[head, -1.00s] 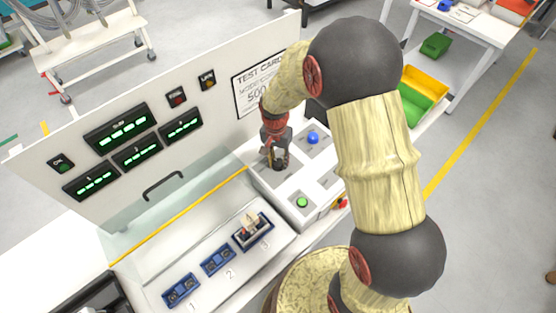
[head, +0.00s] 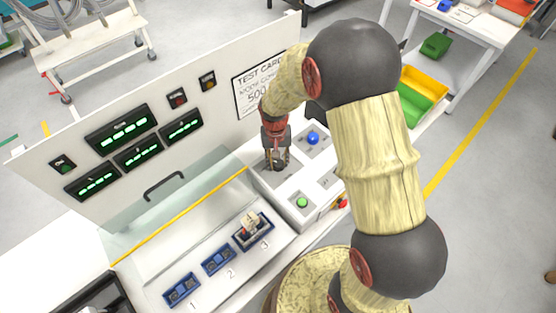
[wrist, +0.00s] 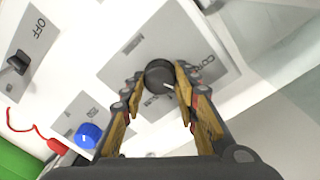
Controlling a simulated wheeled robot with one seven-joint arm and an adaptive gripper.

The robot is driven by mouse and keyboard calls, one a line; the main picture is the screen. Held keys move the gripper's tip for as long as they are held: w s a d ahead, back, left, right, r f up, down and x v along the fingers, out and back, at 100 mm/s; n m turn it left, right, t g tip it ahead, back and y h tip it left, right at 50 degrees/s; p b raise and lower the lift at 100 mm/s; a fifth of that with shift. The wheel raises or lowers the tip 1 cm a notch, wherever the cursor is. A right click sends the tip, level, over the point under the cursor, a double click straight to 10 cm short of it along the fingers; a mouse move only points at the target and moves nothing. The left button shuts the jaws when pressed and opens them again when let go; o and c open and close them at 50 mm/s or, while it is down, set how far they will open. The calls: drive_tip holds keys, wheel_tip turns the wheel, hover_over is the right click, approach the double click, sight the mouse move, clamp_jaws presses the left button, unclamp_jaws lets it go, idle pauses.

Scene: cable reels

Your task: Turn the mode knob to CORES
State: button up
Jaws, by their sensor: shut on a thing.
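The mode knob (wrist: 159,74) is a round black knob with a pale pointer line, on a grey label plate (wrist: 135,97) in the wrist view. The pointer aims toward the lower right of that view. Lettering on the plate is partly covered by the fingers; a word beginning with "CO" shows at the right. My gripper (wrist: 158,82) is shut on the knob, one finger on each side. In the head view my gripper (head: 278,163) is over the control panel, and it hides the knob there.
A switch (wrist: 17,64) marked OFF shows in the wrist view. The upright display board (head: 150,130) stands behind, with a clear cover (head: 165,205) and handle to the left.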

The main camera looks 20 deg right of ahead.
sight(277, 163)
drive_tip(key=n+p, duration=0.1)
drive_tip(key=n, duration=0.6)
idle(0.6)
drive_tip(key=o, duration=1.2)
drive_tip(key=shift+c, duration=0.2)
wheel_tip(277, 163, up, 12)
drive_tip(key=shift+a, duration=0.25)
